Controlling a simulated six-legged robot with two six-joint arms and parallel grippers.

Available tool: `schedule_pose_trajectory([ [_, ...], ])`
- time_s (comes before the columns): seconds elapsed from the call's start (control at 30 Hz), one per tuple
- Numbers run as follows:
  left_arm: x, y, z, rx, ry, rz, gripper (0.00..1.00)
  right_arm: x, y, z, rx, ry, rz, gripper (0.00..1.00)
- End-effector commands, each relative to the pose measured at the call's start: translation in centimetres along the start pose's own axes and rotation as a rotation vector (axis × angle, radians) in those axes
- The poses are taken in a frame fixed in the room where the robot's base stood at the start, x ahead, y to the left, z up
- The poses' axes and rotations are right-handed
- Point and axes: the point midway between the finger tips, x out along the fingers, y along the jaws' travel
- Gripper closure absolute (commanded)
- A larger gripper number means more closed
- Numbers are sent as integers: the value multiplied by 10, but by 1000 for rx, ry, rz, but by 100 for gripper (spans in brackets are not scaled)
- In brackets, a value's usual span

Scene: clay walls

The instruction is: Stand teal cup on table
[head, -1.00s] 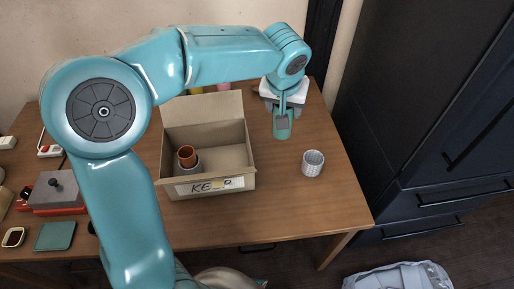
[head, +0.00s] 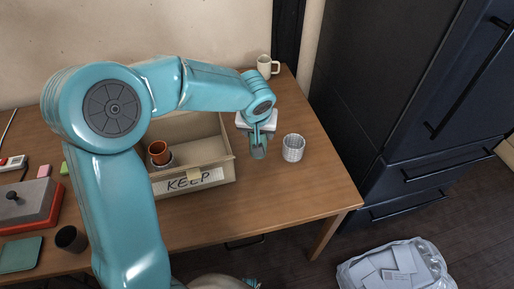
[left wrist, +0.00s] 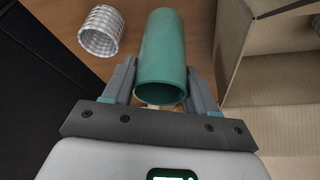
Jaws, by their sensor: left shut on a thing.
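The teal cup (head: 259,152) is held in my left gripper (head: 258,138), right of the box and over the table (head: 270,200). In the left wrist view the teal cup (left wrist: 165,45) sits between the two fingers, its open end toward the palm. Whether its base touches the table cannot be told. My left gripper is shut on it. My right gripper is not in view.
A checked grey-white cup (head: 293,148) stands close to the right of the teal cup. An open cardboard box (head: 205,176) labelled KEEP holds an orange-brown cup (head: 158,152). A cream mug (head: 267,66) stands behind. The table front is clear.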

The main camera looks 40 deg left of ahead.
Motion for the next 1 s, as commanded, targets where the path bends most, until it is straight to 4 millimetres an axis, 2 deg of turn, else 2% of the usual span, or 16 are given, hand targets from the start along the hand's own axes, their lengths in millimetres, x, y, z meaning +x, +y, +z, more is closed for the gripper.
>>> schedule_pose_trajectory([
  [0.03, 10, 0, 5, 1, -3, 0, 79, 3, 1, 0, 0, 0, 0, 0],
  [0.2, 25, 1, 11, 3, 0, 0, 79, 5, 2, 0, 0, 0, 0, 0],
  [0.43, 58, 1, 25, 3, -1, 1, 79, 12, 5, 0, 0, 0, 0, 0],
  [0.9, 65, 1, 28, 2, 2, 2, 79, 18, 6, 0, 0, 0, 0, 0],
  [0.93, 64, 1, 27, 2, 1, 2, 33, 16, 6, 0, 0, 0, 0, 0],
  [1.0, 63, 1, 27, 2, 1, 2, 17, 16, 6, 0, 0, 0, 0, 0],
])
